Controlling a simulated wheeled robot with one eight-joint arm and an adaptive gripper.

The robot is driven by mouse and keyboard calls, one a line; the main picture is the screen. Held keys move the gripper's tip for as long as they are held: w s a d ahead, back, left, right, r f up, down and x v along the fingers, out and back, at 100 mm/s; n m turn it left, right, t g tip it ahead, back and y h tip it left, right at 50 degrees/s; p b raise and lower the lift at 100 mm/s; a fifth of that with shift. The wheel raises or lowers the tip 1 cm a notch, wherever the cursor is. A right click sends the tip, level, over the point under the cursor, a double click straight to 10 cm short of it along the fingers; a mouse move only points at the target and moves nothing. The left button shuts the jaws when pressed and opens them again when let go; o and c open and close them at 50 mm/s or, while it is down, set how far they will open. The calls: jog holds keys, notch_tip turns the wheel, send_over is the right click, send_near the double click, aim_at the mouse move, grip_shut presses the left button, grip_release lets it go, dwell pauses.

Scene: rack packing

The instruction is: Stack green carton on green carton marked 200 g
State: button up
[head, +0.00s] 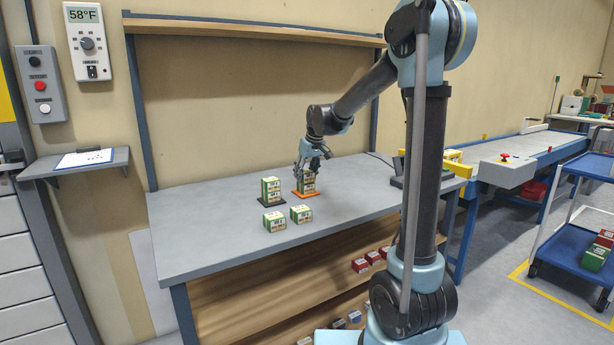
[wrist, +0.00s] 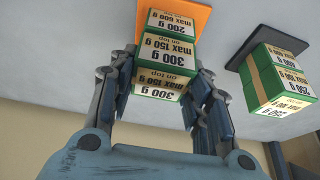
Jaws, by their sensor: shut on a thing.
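In the head view my gripper (head: 307,172) is over the orange mat (head: 313,193) on the bench. It is shut on a green carton marked 300 g, max 150 g on top (wrist: 167,58), with a finger on each side. Directly under it, the green carton marked 200 g, max 600 g (wrist: 171,25) stands on the orange mat, which also shows in the wrist view (wrist: 203,15). The two cartons look lined up, with no clear gap between them. My fingers hide part of the stack in the head view.
Left of the orange mat, a dark mat (head: 262,201) bears two stacked green cartons (head: 271,189). Two loose green cartons (head: 274,221) (head: 301,214) stand nearer the front edge. The bench's left part (head: 200,225) is clear. Red boxes (head: 361,265) lie on the shelf below.

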jog(key=shift+f, duration=0.2)
jog(key=o, duration=1.3)
jog(key=shift+r, duration=0.1)
jog(key=v, duration=1.2)
jog(key=s+d+f+m, duration=0.1)
jog(key=s+d+f, duration=0.2)
jog(key=s+d, duration=0.55)
jog(key=s+d+f+m, duration=0.2)
jog(key=s+d+f, duration=0.2)
jog(key=s+f, duration=0.3)
jog(key=s+d+f+m+g+h, duration=0.1)
jog(key=s+d+f, duration=0.4)
jog(key=s, duration=0.7)
jog(key=s+d+f+m+h, duration=0.1)
jog(key=s+d+f, duration=0.3)
jog(key=s+f, duration=0.4)
jog(key=shift+s+d+f+m, duration=0.25)
jog(key=shift+s+f+m, duration=0.1)
jog(key=shift+s+m, duration=0.4)
